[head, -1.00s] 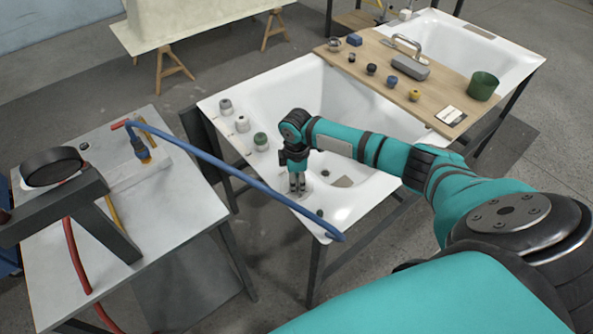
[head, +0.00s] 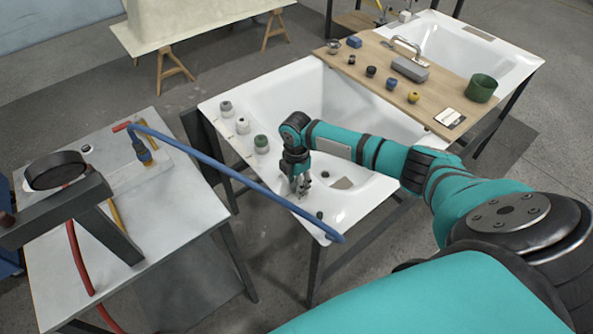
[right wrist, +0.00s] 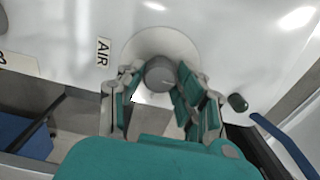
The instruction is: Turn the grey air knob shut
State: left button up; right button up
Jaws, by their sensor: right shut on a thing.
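The grey air knob (right wrist: 160,73) is round and sits on a pale round base on the white tub rim, beside a white "AIR" label (right wrist: 103,51). My right gripper (right wrist: 158,80) has its fingers on either side of the knob and is shut on it. In the head view, the right gripper (head: 301,188) points down at the near rim of the white tub (head: 355,210), and the knob is hard to make out there. My left gripper is not in view.
Several knobs, including a green one (head: 261,143), stand along the tub's left rim. A blue hose (head: 220,172) reaches from the grey bench (head: 165,210) across the near rim. A wooden board (head: 440,100) with small items lies across the tub's far end.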

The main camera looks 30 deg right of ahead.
dwell(0.4)
jog(key=o, duration=1.1)
jog(key=shift+o, duration=0.2)
notch_tip(320, 180, up, 12)
